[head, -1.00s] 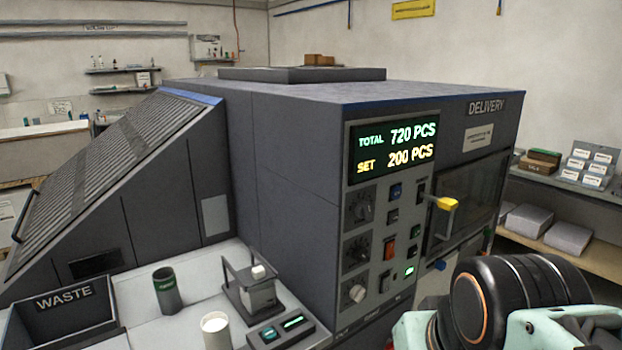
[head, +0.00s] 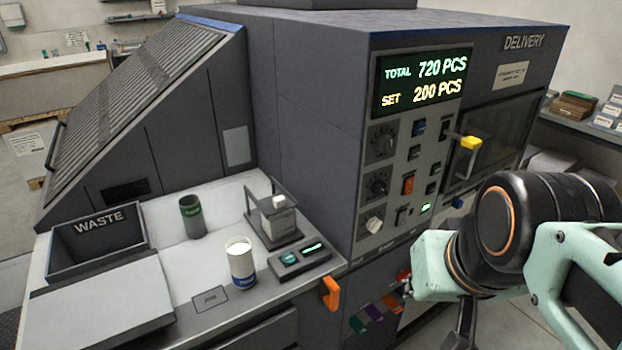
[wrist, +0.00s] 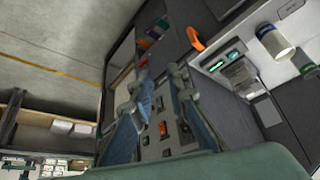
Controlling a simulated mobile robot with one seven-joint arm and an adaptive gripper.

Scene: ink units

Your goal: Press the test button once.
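The machine's control panel (head: 412,150) has a lit display reading TOTAL 720 PCS and SET 200 PCS. Below it are black knobs (head: 380,140), an orange-red switch (head: 408,185), small dark buttons and a lit green button (head: 425,209). A small tester unit on the counter has a teal round button (head: 289,258) and a green strip display (head: 314,247). No label reading "test" is legible. My gripper (wrist: 160,78) is open and empty in the wrist view, its two fingers apart with the panel showing between and beyond them. Its fingertips are not clear in the head view.
A white cup (head: 241,262), a dark green-banded cup (head: 192,216) and a small stand (head: 272,222) are on the counter. A waste bin (head: 97,240) is at left. Open floor (wrist: 50,65) shows in the wrist view.

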